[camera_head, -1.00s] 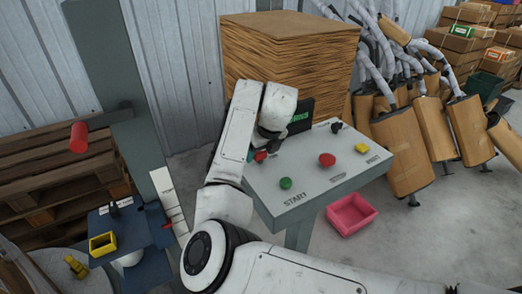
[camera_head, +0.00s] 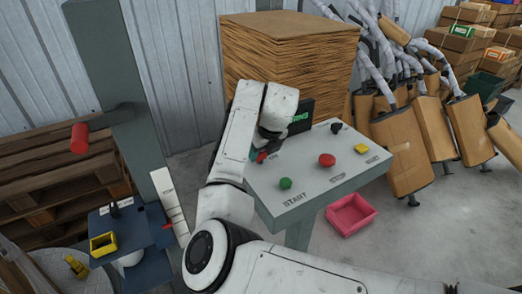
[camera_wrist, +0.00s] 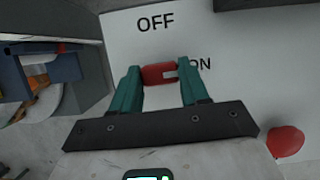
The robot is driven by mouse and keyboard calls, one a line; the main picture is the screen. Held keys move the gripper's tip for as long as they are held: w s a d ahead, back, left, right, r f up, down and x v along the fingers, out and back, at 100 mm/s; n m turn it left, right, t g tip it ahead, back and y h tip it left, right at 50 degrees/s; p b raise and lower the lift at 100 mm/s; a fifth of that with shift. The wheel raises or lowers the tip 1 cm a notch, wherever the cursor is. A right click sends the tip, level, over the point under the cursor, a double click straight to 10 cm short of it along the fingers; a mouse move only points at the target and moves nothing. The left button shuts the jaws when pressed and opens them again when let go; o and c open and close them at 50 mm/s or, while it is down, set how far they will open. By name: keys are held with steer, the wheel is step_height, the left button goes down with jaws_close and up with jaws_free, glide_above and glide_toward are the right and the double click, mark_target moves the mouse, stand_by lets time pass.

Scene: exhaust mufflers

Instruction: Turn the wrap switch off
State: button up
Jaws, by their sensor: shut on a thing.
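The red wrap switch (camera_wrist: 158,74) is on the light panel in the wrist view, between printed OFF and ON labels. My gripper (camera_wrist: 160,76) has its two teal fingertips at either side of the switch and is shut on it. In the head view the red of the switch (camera_head: 262,157) shows at the panel's left edge, beneath my wrist. My arm hides part of the switch and of the panel there.
The sloped control panel (camera_head: 308,172) carries a green start button (camera_head: 285,183), a red stop button (camera_head: 327,160), a yellow reset button (camera_head: 361,148) and a black knob (camera_head: 336,127). A dark screen (camera_head: 303,116) stands behind. A pink bin (camera_head: 351,214) lies on the floor.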

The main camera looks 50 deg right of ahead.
steer(key=n+p, duration=0.2)
steer(key=n+y+p, duration=0.1)
steer(key=shift+d+r, duration=0.15)
steer(key=shift+r, duration=0.1)
steer(key=n+y+p, duration=0.1)
steer(key=n+p, duration=0.1)
steer(key=n, duration=0.1)
steer(key=n+y+p, duration=0.1)
steer(key=n+p, duration=0.2)
steer(key=shift+d, duration=0.15)
steer(key=n+y+p, duration=0.1)
steer(key=n, duration=0.1)
steer(key=n+g+p, duration=0.1)
steer(key=n, duration=0.1)
steer(key=shift+w+d+f+y, duration=0.1)
steer(key=shift+f+y, duration=0.05)
steer(key=shift+y, duration=0.25)
steer(key=shift+w+n+g+y, duration=0.15)
steer(key=shift+n+g, duration=0.3)
steer(key=shift+n, duration=0.65)
steer(key=shift+n+g+y, duration=0.15)
steer(key=shift+n+g, duration=0.3)
steer(key=shift+n, duration=0.65)
steer(key=o, duration=1.1)
steer(key=shift+c, duration=0.2)
